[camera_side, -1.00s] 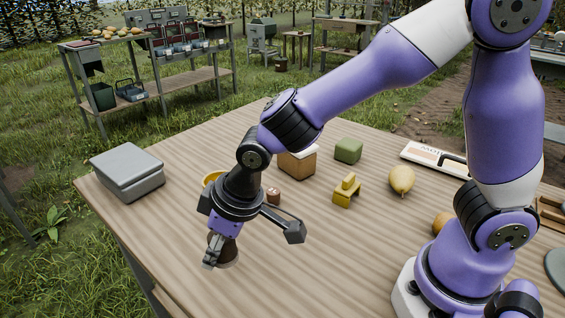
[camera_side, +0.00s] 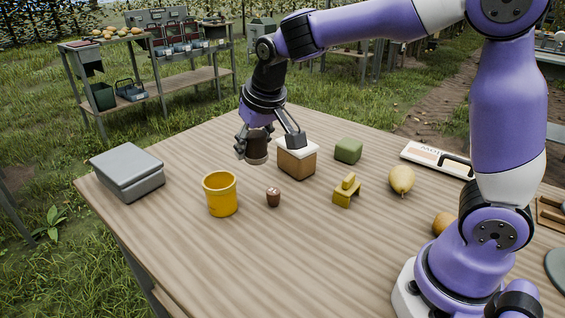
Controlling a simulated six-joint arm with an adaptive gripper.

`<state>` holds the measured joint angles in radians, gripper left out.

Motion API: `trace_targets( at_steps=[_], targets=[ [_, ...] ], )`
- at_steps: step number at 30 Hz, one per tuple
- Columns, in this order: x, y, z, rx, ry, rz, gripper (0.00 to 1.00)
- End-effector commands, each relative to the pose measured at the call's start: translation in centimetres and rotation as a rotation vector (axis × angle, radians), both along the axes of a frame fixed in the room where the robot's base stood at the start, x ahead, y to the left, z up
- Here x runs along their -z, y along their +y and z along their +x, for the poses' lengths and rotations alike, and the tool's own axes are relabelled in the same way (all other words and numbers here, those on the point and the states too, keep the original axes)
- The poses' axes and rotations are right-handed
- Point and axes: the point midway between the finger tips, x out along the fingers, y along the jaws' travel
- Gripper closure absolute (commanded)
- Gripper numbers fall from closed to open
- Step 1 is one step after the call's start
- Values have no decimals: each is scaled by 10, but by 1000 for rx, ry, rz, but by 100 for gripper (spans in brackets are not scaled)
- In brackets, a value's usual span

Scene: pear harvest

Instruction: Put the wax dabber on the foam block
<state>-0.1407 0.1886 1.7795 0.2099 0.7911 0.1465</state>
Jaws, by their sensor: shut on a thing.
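My gripper (camera_side: 246,146) is shut on a dark brown, rounded thing (camera_side: 258,149), which looks to be the wax dabber. It is held above the table, left of the tan box; the gripper partly hides it. A green block (camera_side: 348,150), which looks to be the foam block, lies on the table to the right of the tan box, with a bare top. My gripper is apart from it, to its left.
A tan box with a white top (camera_side: 297,158) stands between my gripper and the green block. A yellow cup (camera_side: 220,194), small brown piece (camera_side: 273,197), yellow handled block (camera_side: 346,190), pear (camera_side: 402,180) and grey lidded box (camera_side: 127,171) stand around. The front table is clear.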

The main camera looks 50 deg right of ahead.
Motion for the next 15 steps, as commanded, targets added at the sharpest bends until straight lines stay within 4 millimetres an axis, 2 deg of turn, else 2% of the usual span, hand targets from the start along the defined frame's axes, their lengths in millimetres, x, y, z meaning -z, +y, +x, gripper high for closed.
trace_targets(
  at_steps=[1,6,10,12,15],
  targets=[
    [-3,-35,6,89,-1,0,89],
    [-13,-129,5,313,-2,0,89],
    [-19,-179,-5,431,-2,1,89],
    [-21,-196,-11,473,-3,0,89],
    [-22,-211,-16,507,-2,0,89]
  ],
)
